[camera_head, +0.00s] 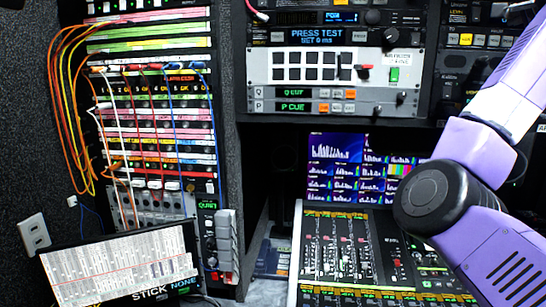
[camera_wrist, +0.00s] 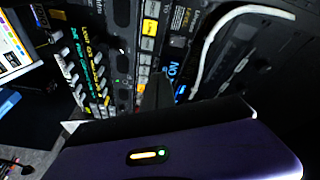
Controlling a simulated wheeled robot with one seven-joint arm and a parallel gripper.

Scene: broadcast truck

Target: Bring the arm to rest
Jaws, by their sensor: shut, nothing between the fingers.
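My purple and white arm fills the right side of the head view, bent at a black-capped joint in front of the rack and mixing desk. My gripper is outside the head view. In the wrist view, the purple housing with a small orange and green light spans the bottom. My gripper (camera_wrist: 156,92) shows beyond it as a dark pointed shape, shut and empty. It is seen against racks of switches and buttons, and I cannot tell how far it is from them.
A mixing desk (camera_head: 338,250) with faders stands below a multi-view monitor (camera_head: 336,148). A patch rack (camera_head: 150,125) with coloured cables is at left. A tilted screen (camera_head: 122,265) is at lower left. Equipment panels (camera_head: 330,70) fill the back; little free room shows.

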